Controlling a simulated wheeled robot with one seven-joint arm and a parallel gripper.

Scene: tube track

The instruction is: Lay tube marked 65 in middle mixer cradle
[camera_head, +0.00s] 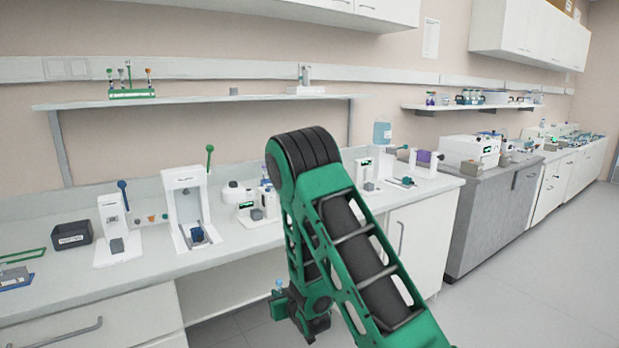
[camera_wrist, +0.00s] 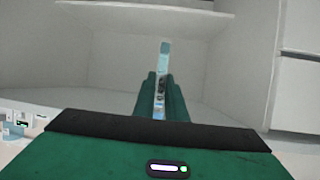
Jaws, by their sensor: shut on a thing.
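My gripper (camera_wrist: 160,92) is shut on a slim tube (camera_wrist: 163,62) with a pale blue cap and a label in the wrist view. The tube stands up between the green fingers; the number on it is too small to read. In the head view my gripper (camera_head: 281,299) hangs low in front of the bench, partly behind my own green arm. The pale blue tip of the tube (camera_head: 279,284) shows above it. I cannot pick out the mixer or its middle cradle for sure; small devices stand on the bench, and my arm hides part of it.
A white bench (camera_head: 135,262) runs along the wall with several white devices and a black box (camera_head: 71,236). A shelf above holds a green rack (camera_head: 131,93). A grey cabinet (camera_head: 490,222) stands farther right. The floor (camera_head: 545,285) at right is clear.

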